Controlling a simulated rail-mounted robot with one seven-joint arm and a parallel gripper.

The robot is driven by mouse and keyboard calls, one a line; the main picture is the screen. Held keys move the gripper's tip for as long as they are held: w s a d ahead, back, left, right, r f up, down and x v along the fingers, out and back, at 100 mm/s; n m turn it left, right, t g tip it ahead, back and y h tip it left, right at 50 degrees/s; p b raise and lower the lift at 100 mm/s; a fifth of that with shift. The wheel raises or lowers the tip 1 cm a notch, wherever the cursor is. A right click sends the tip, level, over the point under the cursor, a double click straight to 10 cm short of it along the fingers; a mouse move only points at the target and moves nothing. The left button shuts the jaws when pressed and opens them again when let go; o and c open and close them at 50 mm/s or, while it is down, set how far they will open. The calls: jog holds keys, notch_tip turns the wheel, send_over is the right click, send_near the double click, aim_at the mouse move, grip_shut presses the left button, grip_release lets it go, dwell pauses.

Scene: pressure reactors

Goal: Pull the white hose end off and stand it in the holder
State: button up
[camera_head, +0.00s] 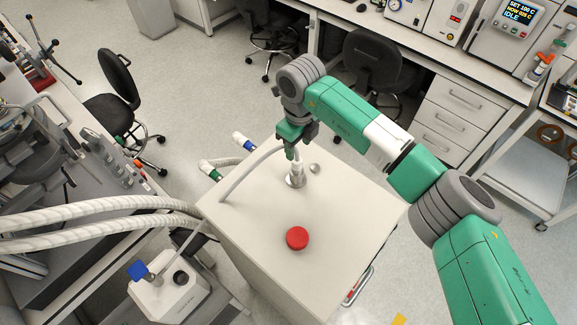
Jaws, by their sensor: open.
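The white hose (246,172) rises from the left part of a white cabinet top and arches toward my gripper. Its end (297,166) seems to stand upright in a small round metal holder (296,181) on the cabinet top. My gripper (292,152) points down right above this end and is open. Its fingers overlap the top of the hose, so I cannot tell whether they touch it. The exact seat of the end in the metal piece is too small to tell.
The white cabinet top (340,215) is mostly clear, with a red button (297,238) near its front. Blue-tipped (243,141) and green-tipped (210,171) fittings stick out at its left edge. Thick braided hoses (110,205) run left. A small white device (170,295) stands lower left.

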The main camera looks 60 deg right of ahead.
aim_at(297, 160)
jog(key=shift+f, duration=0.15)
notch_tip(297, 160, down, 9)
jog(key=b, duration=0.5)
jog(key=shift+b, duration=0.4)
jog(key=shift+w, duration=0.1)
jog(key=shift+r+p, duration=0.25)
jog(key=shift+p, duration=0.3)
dwell(0.6)
jog(key=shift+f, duration=0.1)
grip_shut()
jog(key=shift+r+p, duration=2.8)
jog(key=shift+r, duration=0.25)
